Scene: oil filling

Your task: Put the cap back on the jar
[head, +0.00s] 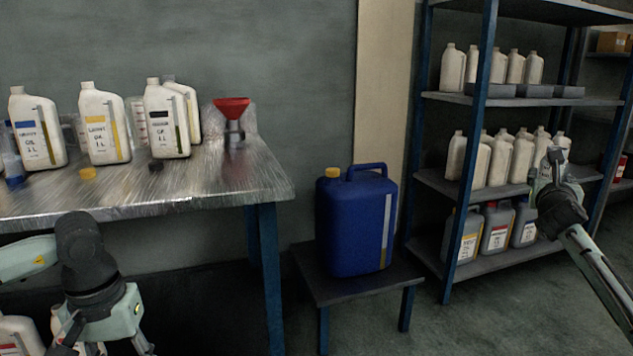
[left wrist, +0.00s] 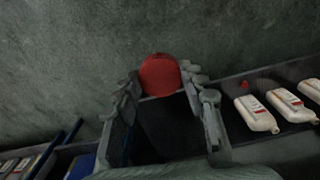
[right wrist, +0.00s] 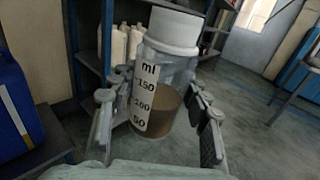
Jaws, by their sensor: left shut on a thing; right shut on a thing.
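A round red cap (left wrist: 159,76) sits between the fingertips of my left gripper (left wrist: 160,86), which is shut on it. In the head view the left wrist is at the lower left; its fingers are hard to make out there. The clear jar (right wrist: 155,100) stands between the fingers of my right gripper (right wrist: 160,108), which is shut on it. The jar looks upright, with a white ml scale, brown liquid in its lower part and a white top (right wrist: 174,28). I cannot tell whether that top is open. My right gripper (head: 557,180) is in front of the shelves; the cap and jar are apart.
The metal table (head: 225,190) holds several white oil bottles, a red funnel (head: 232,108) and a loose yellow cap (head: 88,173). A blue canister (head: 350,225) stands on a low stool (head: 340,290). Shelves (head: 475,100) with bottles stand at right. Floor between stool and right arm is clear.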

